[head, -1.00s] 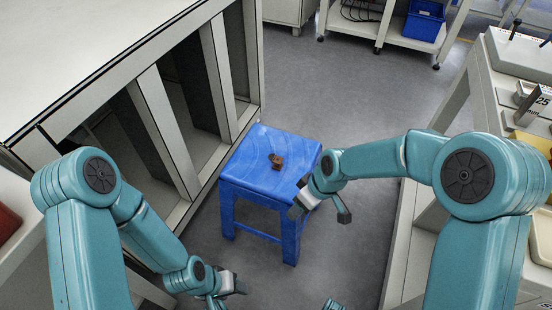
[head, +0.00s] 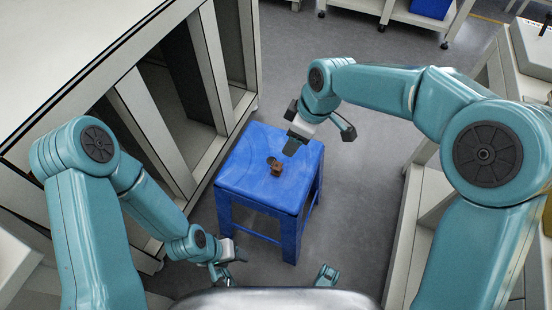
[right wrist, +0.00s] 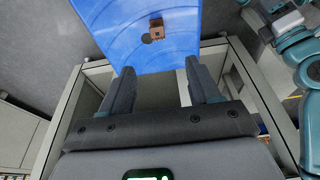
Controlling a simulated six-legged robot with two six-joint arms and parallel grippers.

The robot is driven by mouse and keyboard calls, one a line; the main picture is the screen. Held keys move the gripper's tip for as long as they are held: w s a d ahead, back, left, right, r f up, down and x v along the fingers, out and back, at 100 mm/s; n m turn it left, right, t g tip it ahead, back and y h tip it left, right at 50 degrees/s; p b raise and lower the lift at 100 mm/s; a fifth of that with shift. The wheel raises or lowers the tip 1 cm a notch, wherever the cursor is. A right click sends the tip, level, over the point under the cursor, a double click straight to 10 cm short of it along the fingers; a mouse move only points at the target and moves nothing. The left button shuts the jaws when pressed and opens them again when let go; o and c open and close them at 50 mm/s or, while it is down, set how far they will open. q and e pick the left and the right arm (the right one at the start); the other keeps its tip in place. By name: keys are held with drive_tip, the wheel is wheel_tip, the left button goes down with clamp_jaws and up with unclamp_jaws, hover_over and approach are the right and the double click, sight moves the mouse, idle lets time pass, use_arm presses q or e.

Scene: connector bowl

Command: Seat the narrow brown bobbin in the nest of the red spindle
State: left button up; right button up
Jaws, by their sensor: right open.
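A small brown bobbin (head: 276,168) lies on the seat of a blue stool (head: 240,170). It also shows in the right wrist view (right wrist: 156,27), blocky, with a dark round patch beside it. My right gripper (head: 289,130) is above the stool's far right part, open and empty, apart from the bobbin. In the right wrist view the bobbin is beyond the gap between the open fingers (right wrist: 160,72). My left gripper (head: 230,263) hangs low, in front of and left of the stool; its jaws are too small to read. I see no red spindle in the current views.
A white-topped bench (head: 80,60) with open bays stands left of the stool. Pale benches (head: 520,90) stand at the right. A blue bin (head: 431,8) is on a low shelf at the back. The grey floor (head: 300,60) behind the stool is clear.

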drive_tip(key=b, duration=0.4)
hover_over(277, 165)
drive_tip(key=s+d, duration=0.2)
wheel_tip(277, 165, down, 10)
drive_tip(key=x, duration=0.2)
drive_tip(key=b+x, duration=0.1)
drive_tip(key=x, duration=0.1)
drive_tip(key=w+b+x, duration=0.1)
drive_tip(key=x, duration=0.1)
drive_tip(key=shift+r, duration=0.1)
clamp_jaws()
